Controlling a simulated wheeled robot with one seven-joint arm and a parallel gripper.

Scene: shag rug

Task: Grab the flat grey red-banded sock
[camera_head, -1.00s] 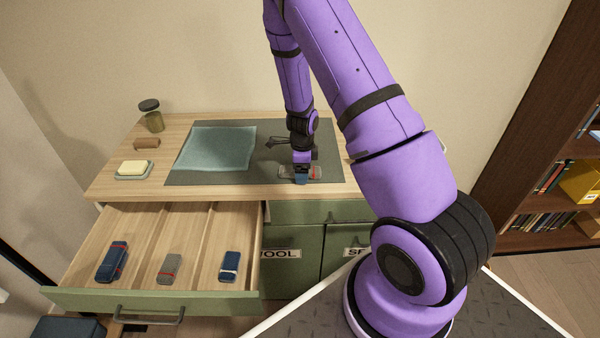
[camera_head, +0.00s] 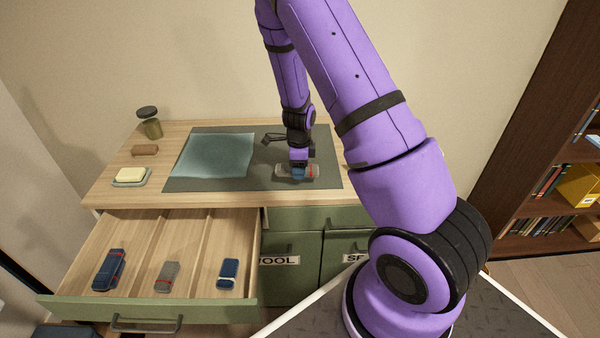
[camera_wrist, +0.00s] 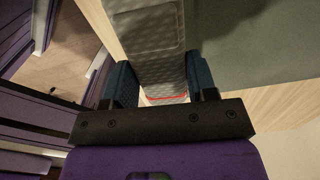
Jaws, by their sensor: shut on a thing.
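The flat grey red-banded sock (camera_head: 312,172) is over the right part of the dark mat, near its front edge. Any gap between sock and mat is hard to judge.
The open drawer (camera_head: 150,318) holds a navy sock (camera_head: 108,272), a grey red-banded one (camera_head: 168,278) and a blue white-banded one (camera_head: 228,275) in compartments. A bluish sheet (camera_head: 213,155) lies on the mat (camera_head: 235,184). Soap dish (camera_head: 132,178), brush (camera_head: 145,150) and jar (camera_head: 150,124) stand left.

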